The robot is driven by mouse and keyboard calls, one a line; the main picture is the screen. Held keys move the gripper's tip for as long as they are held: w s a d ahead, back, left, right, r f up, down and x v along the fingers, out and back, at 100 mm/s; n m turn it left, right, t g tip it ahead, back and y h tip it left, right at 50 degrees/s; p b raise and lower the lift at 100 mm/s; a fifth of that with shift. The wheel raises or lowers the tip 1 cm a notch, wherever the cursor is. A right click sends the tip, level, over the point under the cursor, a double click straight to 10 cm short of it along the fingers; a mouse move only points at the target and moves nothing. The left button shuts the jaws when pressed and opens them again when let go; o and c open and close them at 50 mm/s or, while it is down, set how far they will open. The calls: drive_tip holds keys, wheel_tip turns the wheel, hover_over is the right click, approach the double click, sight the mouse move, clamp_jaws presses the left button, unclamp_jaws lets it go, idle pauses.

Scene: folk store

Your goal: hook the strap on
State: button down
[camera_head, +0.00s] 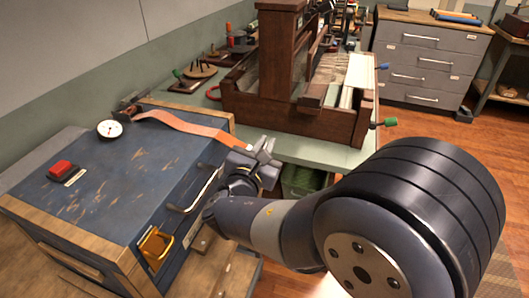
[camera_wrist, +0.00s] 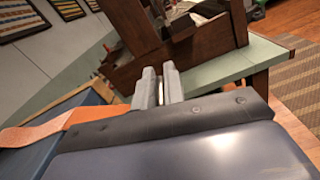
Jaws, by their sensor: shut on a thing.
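The orange strap (camera_head: 185,127) runs from a dark metal fitting (camera_head: 128,108) at the back of the blue-topped cabinet to my gripper (camera_head: 265,153). My gripper is shut on the strap, beyond the cabinet's right edge and near the green table. In the wrist view my gripper (camera_wrist: 160,85) points toward the wooden frame, and the strap (camera_wrist: 45,128) comes in from the left. The strap's gripped end is hidden. A yellow metal bracket (camera_head: 156,245) sits on the cabinet's front face, apart from the strap.
The worn blue cabinet top (camera_head: 100,190) carries a round white dial (camera_head: 109,129) and a red block (camera_head: 61,168). A metal handle (camera_head: 195,190) projects from its side. A brown wooden loom-like frame (camera_head: 285,112) stands on the green table (camera_head: 310,150) just beyond my gripper.

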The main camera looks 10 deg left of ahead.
drive_tip(key=f+m+b, duration=0.1)
drive_tip(key=b, duration=0.1)
drive_tip(key=f+m+b, duration=0.1)
drive_tip(key=f+b, duration=0.1)
drive_tip(key=f+m+b, duration=0.1)
drive_tip(key=b, duration=0.1)
drive_tip(key=shift+a+f, duration=0.15)
drive_tip(key=shift+a, duration=0.15)
drive_tip(key=a+f+m+b, duration=0.5)
drive_tip(key=m+b, duration=0.3)
drive_tip(key=b, duration=0.7)
drive_tip(key=shift+w+a+f+m, duration=0.25)
drive_tip(key=shift+a+f+m, duration=0.05)
drive_tip(key=shift+a+f, duration=0.15)
drive_tip(key=c, duration=1.7)
unclamp_jaws()
drive_tip(key=shift+a+r, duration=0.1)
drive_tip(key=shift+o, duration=0.9)
drive_tip(key=shift+r, duration=0.2)
